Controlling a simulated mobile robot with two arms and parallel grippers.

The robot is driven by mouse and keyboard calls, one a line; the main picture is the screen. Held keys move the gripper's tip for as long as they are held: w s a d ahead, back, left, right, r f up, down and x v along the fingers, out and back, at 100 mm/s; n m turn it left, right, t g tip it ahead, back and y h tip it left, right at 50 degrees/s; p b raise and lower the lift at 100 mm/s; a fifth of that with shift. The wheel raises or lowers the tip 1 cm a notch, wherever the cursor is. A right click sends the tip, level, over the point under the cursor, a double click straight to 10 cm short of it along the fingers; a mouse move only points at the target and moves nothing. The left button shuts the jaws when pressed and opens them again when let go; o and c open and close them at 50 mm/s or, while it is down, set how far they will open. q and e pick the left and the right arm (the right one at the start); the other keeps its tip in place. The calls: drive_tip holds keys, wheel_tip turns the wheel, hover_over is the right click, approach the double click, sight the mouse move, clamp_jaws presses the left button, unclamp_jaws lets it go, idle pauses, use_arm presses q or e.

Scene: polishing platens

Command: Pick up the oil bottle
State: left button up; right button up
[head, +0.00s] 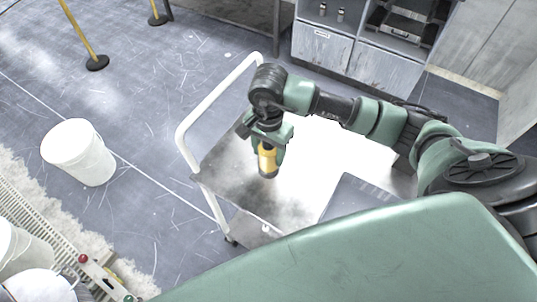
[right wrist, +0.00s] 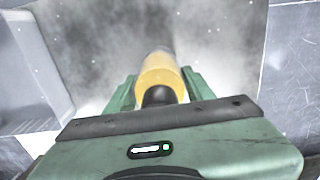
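The oil bottle (head: 267,161) is yellow with a dark top and is upright over the metal top of a white-framed cart (head: 222,166). My right gripper (head: 268,146) reaches down around its upper part from above. In the right wrist view the yellow bottle (right wrist: 161,75) sits between the two green fingers of the right gripper (right wrist: 160,92), which press close on both sides of it. The bottle's black neck points toward the palm. I cannot tell whether its base touches the cart top. My left gripper is not in view.
A grey tray or box (head: 352,196) is on the cart's right part. A white bucket (head: 78,153) stands on the floor to the left. A grey cabinet (head: 352,60) stands behind the cart. The cart's white handle rail (head: 205,108) rises at its left end.

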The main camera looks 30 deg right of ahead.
clamp_jaws()
drive_tip(key=shift+r, duration=0.1)
